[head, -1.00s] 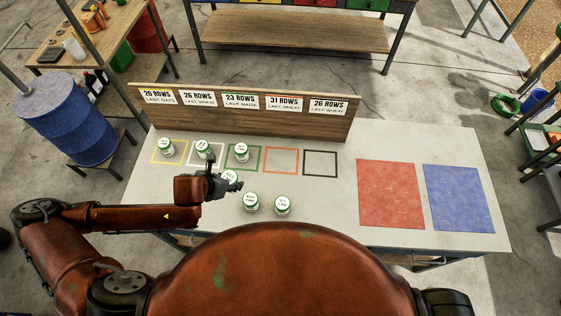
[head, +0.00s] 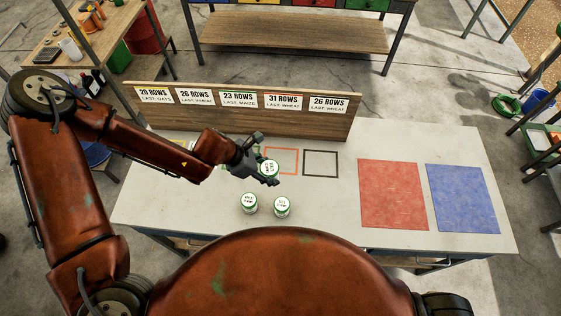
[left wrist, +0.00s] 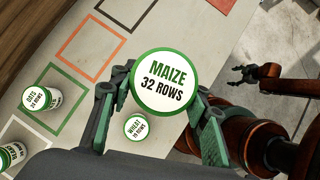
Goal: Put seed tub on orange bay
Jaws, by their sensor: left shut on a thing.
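The seed tub (head: 269,168), white with a green rim, is in my left gripper (head: 267,173). In the left wrist view its lid (left wrist: 165,81) reads "MAIZE 32 ROWS", and the fingers are on both sides of it. The orange bay (head: 283,160) is an empty orange outline on the table, just right of and beyond the held tub; it also shows in the left wrist view (left wrist: 92,50). The tub appears raised above the table. My right gripper (left wrist: 246,75) shows in the left wrist view, empty with fingers apart.
Two more tubs stand near the table's front (head: 250,203) and (head: 281,207). An "OATS" tub (left wrist: 40,98) stands in the green bay. A wooden sign board (head: 240,118) rises behind the bays. The black bay (head: 320,163), red mat (head: 392,194) and blue mat (head: 462,198) are empty.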

